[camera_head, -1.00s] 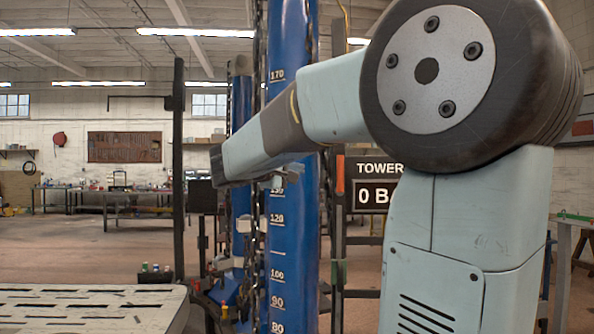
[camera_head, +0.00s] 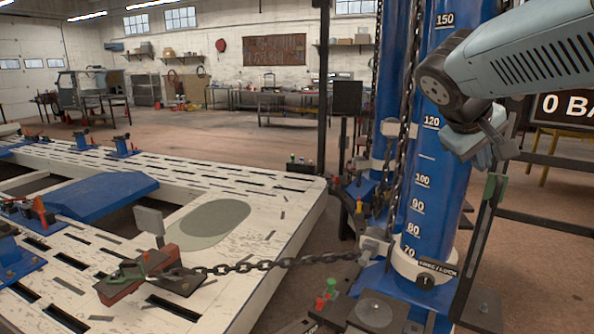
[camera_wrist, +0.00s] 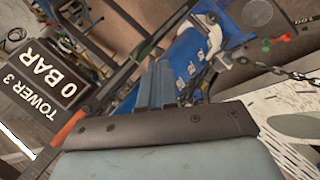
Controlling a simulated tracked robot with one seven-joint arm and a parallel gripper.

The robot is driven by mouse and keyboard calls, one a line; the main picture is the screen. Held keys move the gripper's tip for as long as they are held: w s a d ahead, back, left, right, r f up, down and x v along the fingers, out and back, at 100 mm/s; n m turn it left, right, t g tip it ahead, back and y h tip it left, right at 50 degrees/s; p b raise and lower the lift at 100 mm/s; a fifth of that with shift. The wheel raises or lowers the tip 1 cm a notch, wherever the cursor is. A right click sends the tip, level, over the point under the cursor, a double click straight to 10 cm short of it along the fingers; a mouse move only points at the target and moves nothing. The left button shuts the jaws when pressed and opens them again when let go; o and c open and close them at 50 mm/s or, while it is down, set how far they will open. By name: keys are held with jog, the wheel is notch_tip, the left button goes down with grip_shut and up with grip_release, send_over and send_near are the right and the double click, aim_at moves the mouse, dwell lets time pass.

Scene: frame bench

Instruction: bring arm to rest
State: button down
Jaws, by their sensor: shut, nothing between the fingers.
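My arm reaches in from the upper right of the head view and is folded, with a dark round joint at its left end and a shorter pale link below it. In the wrist view my gripper (camera_wrist: 156,85) shows as narrow grey-blue fingers beyond a dark bolted band; they are shut and empty. Its fingertips cannot be made out clearly in the head view. The arm's end hangs in front of the blue tower (camera_head: 432,180), just right of its height scale. I cannot tell whether it touches anything.
A chain (camera_head: 265,265) runs from the tower's base to a clamp (camera_head: 140,272) on the slotted white bench (camera_head: 285,205). A dark post rack (camera_head: 485,230) stands right of the tower, near my arm. The pressure sign (camera_wrist: 45,85) shows in the wrist view. Open floor lies behind the bench.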

jog(key=s+a+f+m+t+y, duration=0.1)
jog(key=s+a+f+m+y, duration=0.1)
jog(key=s+a+f+y, duration=0.5)
notch_tip(320, 180, down, 2)
jog(key=s+a, duration=0.2)
jog(key=a, duration=0.1)
dwell(0.5)
